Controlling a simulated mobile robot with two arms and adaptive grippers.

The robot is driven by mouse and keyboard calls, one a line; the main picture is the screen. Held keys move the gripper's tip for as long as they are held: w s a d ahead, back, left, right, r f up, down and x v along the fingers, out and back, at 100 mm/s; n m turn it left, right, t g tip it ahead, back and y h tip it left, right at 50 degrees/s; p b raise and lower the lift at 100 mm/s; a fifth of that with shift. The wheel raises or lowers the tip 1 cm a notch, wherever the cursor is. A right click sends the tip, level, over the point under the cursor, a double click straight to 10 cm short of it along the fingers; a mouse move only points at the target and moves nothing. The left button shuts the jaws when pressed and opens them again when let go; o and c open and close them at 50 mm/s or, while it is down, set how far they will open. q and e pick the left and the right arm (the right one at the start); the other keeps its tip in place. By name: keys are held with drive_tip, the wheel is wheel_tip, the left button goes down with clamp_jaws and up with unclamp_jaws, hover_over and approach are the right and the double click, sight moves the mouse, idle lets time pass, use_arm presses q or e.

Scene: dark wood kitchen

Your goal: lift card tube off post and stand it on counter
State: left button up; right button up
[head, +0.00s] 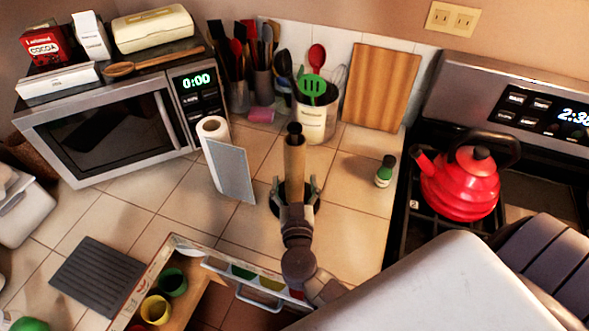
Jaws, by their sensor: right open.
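The brown card tube (294,158) stands upright around a dark post (295,128), whose top shows at the tube's upper end. The post's dark round base (274,206) rests on the tiled counter (345,215) and is partly hidden by my gripper. My right gripper (295,184) comes in from the bottom right. Its fingers are open, one on each side of the tube's lower part. I cannot tell whether they touch it. My left gripper is not in view.
A paper roll (212,126) and a grey panel (231,171) stand left of the tube. Utensil holders (316,122) stand behind. An open drawer (150,275) is in front.

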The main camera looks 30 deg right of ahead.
drive_tip(key=x, duration=0.2)
drive_tip(key=shift+w+d, duration=0.2)
drive_tip(key=shift+w, duration=0.1)
drive_tip(key=shift+s, duration=0.15)
drive_tip(key=shift+c, duration=1.2)
drive_tip(key=c, duration=0.6)
drive_tip(key=shift+c, duration=0.2)
